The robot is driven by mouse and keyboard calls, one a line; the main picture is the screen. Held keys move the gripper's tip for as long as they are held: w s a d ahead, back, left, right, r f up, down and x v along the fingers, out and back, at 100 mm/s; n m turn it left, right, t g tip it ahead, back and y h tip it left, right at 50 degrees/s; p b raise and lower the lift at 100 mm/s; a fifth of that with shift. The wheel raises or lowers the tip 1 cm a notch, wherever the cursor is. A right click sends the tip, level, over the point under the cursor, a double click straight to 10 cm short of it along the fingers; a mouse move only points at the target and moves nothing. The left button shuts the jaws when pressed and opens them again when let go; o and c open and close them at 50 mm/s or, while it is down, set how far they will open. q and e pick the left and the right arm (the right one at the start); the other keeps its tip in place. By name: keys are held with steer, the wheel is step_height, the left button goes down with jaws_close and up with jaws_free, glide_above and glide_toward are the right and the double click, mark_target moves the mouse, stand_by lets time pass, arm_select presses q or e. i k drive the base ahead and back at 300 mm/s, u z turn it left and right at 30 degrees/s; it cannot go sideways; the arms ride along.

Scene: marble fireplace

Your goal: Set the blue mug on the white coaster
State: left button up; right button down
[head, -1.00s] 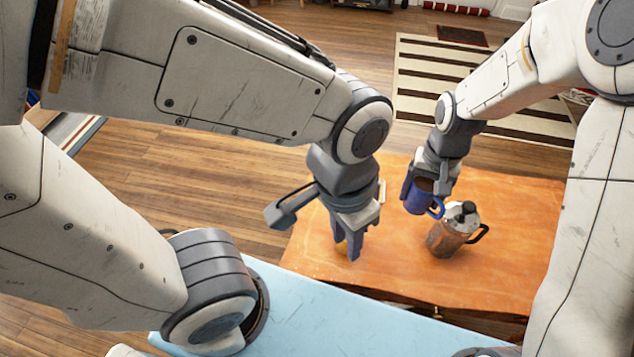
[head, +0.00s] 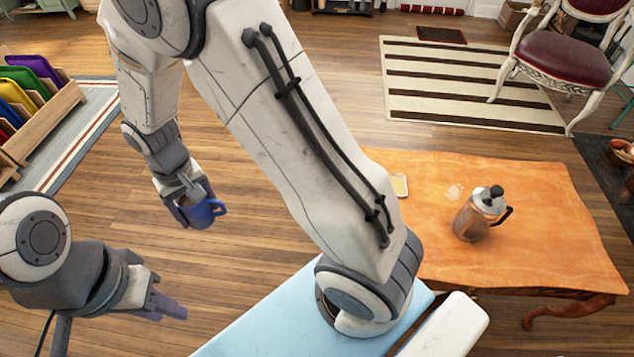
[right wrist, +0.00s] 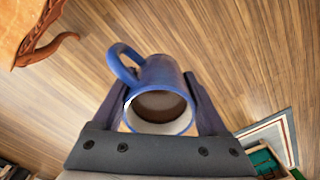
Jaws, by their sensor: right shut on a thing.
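The blue mug (head: 203,213) is held over the wooden floor at the left of the head view, well away from the orange table (head: 540,240). My right gripper (head: 185,204) is shut on it. In the right wrist view the mug (right wrist: 160,75) sits between both fingers, with brown contents and its handle to the upper left. A small pale-rimmed square (head: 400,186), apparently the coaster, lies on the table, partly hidden behind my right arm. My left gripper (head: 168,306) is low at the left, apart from the mug; its finger gap is unclear.
A metal and brown coffee pot (head: 480,213) stands on the table, with a small pale item (head: 454,192) near it. A rack of coloured trays (head: 35,100) is at the far left. A chair (head: 560,60) stands behind the table. Open floor lies beneath the mug.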

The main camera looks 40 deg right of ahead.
mark_target(398, 185)
steer(key=u, duration=0.6)
steer(key=k, duration=0.35)
steer(key=z, duration=1.7)
steer(key=i, duration=0.45)
steer(key=u, duration=0.1)
